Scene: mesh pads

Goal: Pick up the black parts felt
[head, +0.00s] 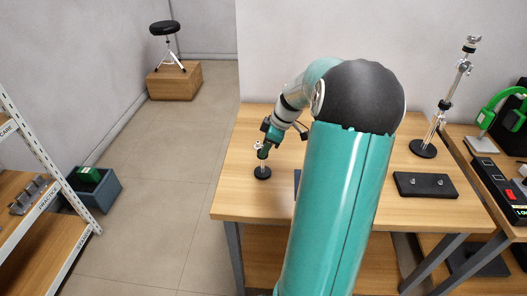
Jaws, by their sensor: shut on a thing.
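A flat black rectangular felt or mat (411,187) lies on the right part of the wooden table, with small pale parts on it. My gripper (263,153) is well to its left, over the left part of the table. It is shut at the top of a small upright stand with a round black base (262,173). The jaws are small here, and the exact part between them is hard to make out. I cannot tell whether the base touches the table. My teal arm crosses the middle of the view and hides part of the tabletop.
A tall chrome stand (440,105) rises at the table's back right. A dark blue flat thing (297,182) is mostly hidden behind my arm. A side bench at right holds a green device (487,110) and a black power strip (497,182). The table's (235,200) front left is clear.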

